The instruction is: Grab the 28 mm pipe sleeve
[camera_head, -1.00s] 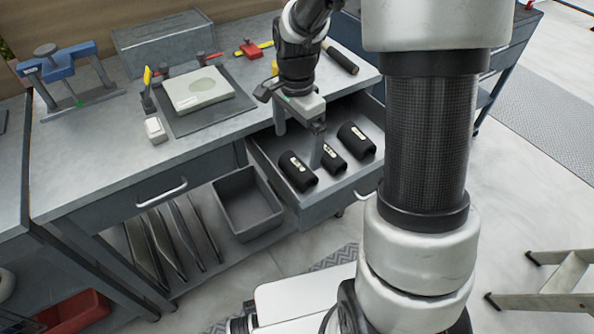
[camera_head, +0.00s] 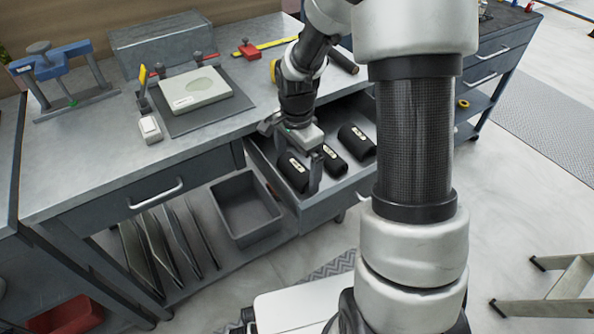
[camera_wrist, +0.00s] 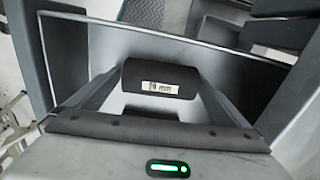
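Three black pipe sleeves with small pale labels lie in the open drawer (camera_head: 335,207): a left one (camera_head: 290,176), a middle one (camera_head: 334,163) and a right one (camera_head: 357,141). The label sizes are too small to read, so I cannot tell which is 28 mm. My gripper (camera_head: 300,171) is open, pointing down at the left sleeve. In the wrist view, one sleeve (camera_wrist: 160,78) shows between and just beyond the fingertips of my open gripper (camera_wrist: 160,92), with its label facing up. I cannot tell whether the fingers touch it.
The drawer walls rise close around my gripper. The workbench top (camera_head: 90,160) holds a grey mat with a pale block (camera_head: 195,90), a blue clamp stand (camera_head: 60,62) and a black rod (camera_head: 342,61). An empty grey bin (camera_head: 245,208) sits on the shelf below.

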